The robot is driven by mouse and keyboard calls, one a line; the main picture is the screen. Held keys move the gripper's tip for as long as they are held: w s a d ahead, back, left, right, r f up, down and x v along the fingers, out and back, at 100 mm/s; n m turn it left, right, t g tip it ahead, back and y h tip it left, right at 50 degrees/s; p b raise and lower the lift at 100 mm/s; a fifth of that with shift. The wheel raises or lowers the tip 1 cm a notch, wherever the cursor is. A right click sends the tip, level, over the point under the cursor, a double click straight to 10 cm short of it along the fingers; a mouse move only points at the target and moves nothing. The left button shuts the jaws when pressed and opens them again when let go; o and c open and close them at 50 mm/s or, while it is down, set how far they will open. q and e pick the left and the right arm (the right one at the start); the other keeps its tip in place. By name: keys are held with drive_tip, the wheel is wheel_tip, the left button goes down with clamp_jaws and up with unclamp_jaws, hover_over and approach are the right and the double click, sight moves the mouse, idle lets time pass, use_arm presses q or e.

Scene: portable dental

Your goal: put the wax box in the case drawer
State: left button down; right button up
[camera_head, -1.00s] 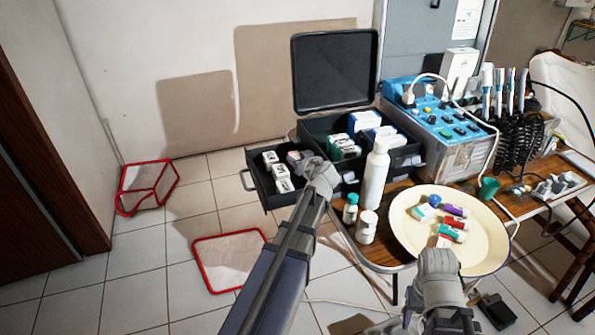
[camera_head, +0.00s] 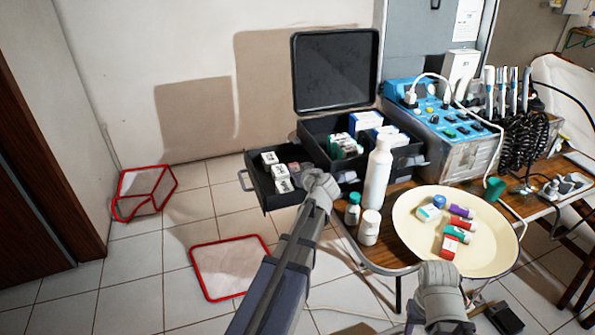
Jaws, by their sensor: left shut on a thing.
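The case drawer (camera_head: 256,190) is pulled out at the left side of the open dark case (camera_head: 312,134). My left gripper (camera_head: 307,174) is over the drawer's right part, shut on a small pinkish box (camera_head: 294,167) that looks like the wax box. The gripper partly hides this box, and I cannot tell whether it touches the drawer floor. Several white boxes (camera_head: 279,171) stand in the drawer left of it. My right gripper (camera_head: 439,270) is at the front edge of the round tray, seen from behind; its fingertips are hidden.
A white bottle (camera_head: 377,175) and two small jars (camera_head: 369,228) stand right of my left gripper. The cream tray (camera_head: 408,235) holds several small coloured items. A blue control unit (camera_head: 440,115) stands behind. Red-edged frames (camera_head: 230,267) lie on the floor at left.

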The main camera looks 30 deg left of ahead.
use_arm(q)
drive_tip(key=shift+c, duration=2.3)
unclamp_jaws()
drive_tip(key=shift+r+p, duration=0.3)
drive_tip(key=shift+p, duration=0.1)
drive_tip(key=shift+r+p, duration=0.45)
drive_tip(key=shift+r, duration=0.05)
drive_tip(key=p+v, duration=0.4)
drive_tip(key=v, duration=0.7)
drive_tip(key=shift+a+f, duration=0.1)
drive_tip(key=shift+s+d, duration=0.35)
drive_tip(key=shift+d, duration=0.05)
